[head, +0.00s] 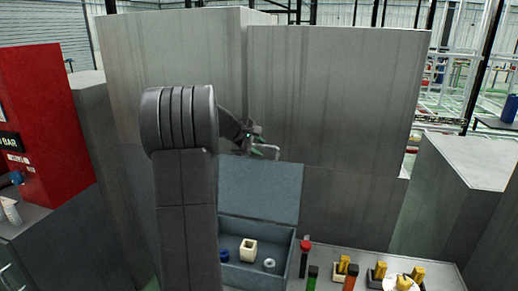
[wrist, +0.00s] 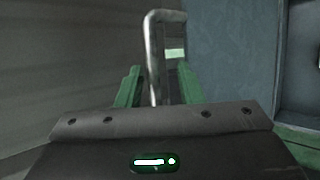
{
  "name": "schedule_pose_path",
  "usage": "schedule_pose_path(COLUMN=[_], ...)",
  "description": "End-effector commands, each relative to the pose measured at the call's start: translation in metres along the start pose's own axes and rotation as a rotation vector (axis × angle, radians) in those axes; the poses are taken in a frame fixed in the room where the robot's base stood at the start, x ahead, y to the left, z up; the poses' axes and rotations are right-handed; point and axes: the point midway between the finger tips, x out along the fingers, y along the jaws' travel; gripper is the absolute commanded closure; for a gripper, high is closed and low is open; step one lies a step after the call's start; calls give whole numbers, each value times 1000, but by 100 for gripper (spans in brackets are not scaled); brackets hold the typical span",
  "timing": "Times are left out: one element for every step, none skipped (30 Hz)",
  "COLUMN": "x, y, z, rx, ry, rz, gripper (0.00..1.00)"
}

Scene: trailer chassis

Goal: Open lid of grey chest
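The grey chest (head: 290,262) stands on the table right of my arm. Its grey lid (head: 265,190) is raised, standing up at the back, and the inside is visible. My gripper (head: 264,147) is at the lid's top edge. In the wrist view, a metal loop handle (wrist: 153,55) rises between the green fingers of my gripper (wrist: 158,85). The fingers stand apart with gaps beside the bar, so I see no clear grip. The lid's blue-grey face (wrist: 228,55) is right of the handle. My arm hides the chest's left part.
Inside the chest are a cream block (head: 248,250), a blue item (head: 224,255) and a pale ring (head: 269,265). Several coloured items stand on the table at right, including a red-topped one (head: 305,246). Tall grey panels (head: 335,95) stand close behind. A red cabinet (head: 45,125) is left.

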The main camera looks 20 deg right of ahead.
Motion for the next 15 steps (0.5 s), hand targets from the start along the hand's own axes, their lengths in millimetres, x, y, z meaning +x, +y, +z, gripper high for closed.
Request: schedule_pose_path(x=[-9, -14, -22, -29, -36, -46, -53, -60, -69, -76, -82, -90, -96, -101, -107], y=[0, -1, -1, -1, -1, -1, -1, -1, -1, -2, -1, -1, -1, -1, -1], z=[-1, -2, -1, -2, -2, -2, -1, -2, -1, -1, -2, -1, -1, -1, -1], rx=[1, 1, 2, 2, 1, 1, 1, 1, 2, 1, 0, 1, 1, 0, 0], ry=[3, 4, 4, 5, 5, 5, 5, 5, 5, 6, 5, 5, 3, 4, 4], rz=[4, 4, 4, 5, 4, 5, 5, 5, 4, 4, 4, 4, 3, 3, 3], gripper=[66, 66, 66, 66, 66, 66, 66, 66, 66, 66, 66, 66, 66, 66, 66])
